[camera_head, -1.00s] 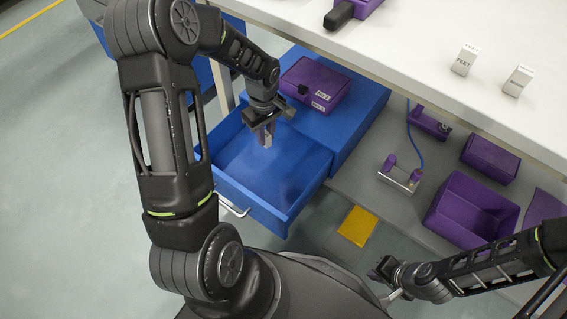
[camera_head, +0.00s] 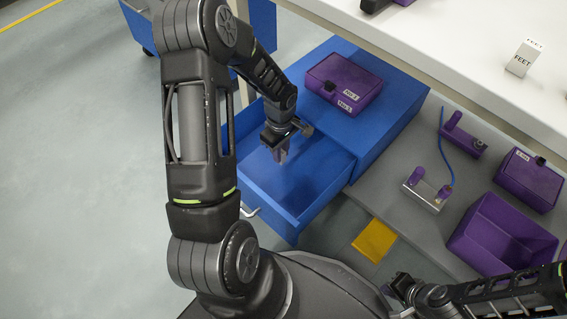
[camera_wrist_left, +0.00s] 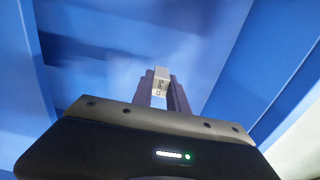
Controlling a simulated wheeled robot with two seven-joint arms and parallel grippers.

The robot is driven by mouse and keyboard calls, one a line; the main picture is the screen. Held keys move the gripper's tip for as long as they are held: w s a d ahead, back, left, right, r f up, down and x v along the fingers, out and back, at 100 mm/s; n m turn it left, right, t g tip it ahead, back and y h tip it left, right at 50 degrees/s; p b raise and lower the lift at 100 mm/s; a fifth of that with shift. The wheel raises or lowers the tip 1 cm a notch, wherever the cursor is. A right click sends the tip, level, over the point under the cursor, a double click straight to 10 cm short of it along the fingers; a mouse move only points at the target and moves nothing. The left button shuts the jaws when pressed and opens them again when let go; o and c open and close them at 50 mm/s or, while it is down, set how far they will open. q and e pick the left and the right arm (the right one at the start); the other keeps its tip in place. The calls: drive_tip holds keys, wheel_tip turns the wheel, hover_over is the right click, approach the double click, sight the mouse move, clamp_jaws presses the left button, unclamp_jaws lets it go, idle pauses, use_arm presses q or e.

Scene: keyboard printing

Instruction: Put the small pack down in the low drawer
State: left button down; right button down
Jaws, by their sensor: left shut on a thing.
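My left gripper (camera_head: 281,154) is over the open low drawer (camera_head: 334,158) of the blue cabinet. In the left wrist view the gripper (camera_wrist_left: 162,92) is shut on the small pack (camera_wrist_left: 161,78), a small white box with dark lettering. The pack is held between the two fingers, with the blue drawer interior behind it. In the head view the pack is too small and covered to make out. The drawer looks empty. My right gripper (camera_head: 394,285) is at the lower right, away from the drawer; its fingers are too unclear to judge.
A purple case (camera_head: 344,84) lies on the blue cabinet top (camera_head: 388,120). A white FEET box (camera_head: 524,58) stands on the white table. A purple bin (camera_head: 500,232), a purple case (camera_head: 528,180) and a metal fixture (camera_head: 425,196) are on the grey shelf. A yellow square (camera_head: 374,240) lies below.

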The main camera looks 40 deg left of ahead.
use_arm(q)
drive_tip(key=shift+f, duration=0.9)
drive_tip(key=shift+f+b, duration=0.9)
drive_tip(key=shift+f, duration=0.9)
drive_tip(key=shift+f, duration=0.1)
drive_tip(key=c, duration=1.8)
unclamp_jaws()
drive_tip(key=shift+f, duration=0.1)
drive_tip(key=o, duration=0.5)
